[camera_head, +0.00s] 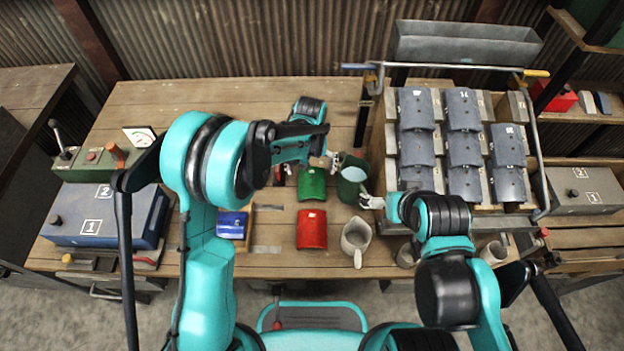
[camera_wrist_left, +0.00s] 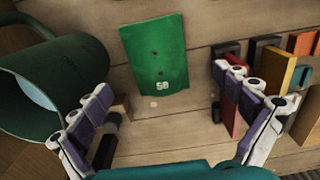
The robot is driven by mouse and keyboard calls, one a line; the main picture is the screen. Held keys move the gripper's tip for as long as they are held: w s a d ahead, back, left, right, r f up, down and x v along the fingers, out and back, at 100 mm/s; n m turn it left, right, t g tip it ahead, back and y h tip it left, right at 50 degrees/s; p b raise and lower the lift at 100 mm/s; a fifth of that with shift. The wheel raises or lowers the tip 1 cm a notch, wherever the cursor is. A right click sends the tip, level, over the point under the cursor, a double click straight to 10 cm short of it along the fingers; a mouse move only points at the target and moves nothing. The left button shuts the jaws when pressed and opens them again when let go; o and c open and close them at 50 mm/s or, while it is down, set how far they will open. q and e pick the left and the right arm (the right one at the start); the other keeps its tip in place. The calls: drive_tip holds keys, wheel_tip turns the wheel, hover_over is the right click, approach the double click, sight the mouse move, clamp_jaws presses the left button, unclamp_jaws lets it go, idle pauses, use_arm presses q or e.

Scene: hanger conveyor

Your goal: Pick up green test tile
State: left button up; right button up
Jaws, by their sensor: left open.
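The green test tile (camera_head: 312,182) lies on the wooden bench, just behind a red tile (camera_head: 312,230). In the left wrist view the green tile (camera_wrist_left: 157,52) lies flat, ahead of the fingertips, with a pale number near its lower edge. My left gripper (camera_head: 308,165) is over the far end of the tile, partly hidden by its own arm. In the left wrist view the gripper (camera_wrist_left: 175,112) has its fingers wide apart, one on each side, with nothing between them. My right gripper (camera_head: 373,201) is beside the dark green mug; its finger opening is unclear.
The dark green mug (camera_head: 352,186) stands close to the right of the tile; in the wrist view the mug (camera_wrist_left: 62,85) is near the left finger. Several coloured blocks (camera_wrist_left: 285,80) lie by the other finger.

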sight(312, 181)
use_arm(q)
drive_tip(key=f+b, duration=0.1)
drive_tip(key=f, duration=0.1)
drive_tip(key=f+b, duration=0.1)
drive_tip(key=f, duration=0.2)
drive_tip(key=shift+d+f, duration=0.2)
drive_tip(key=shift+f, duration=0.55)
drive_tip(key=shift+r, duration=0.1)
drive_tip(key=shift+c, duration=1.3)
drive_tip(key=c, duration=1.2)
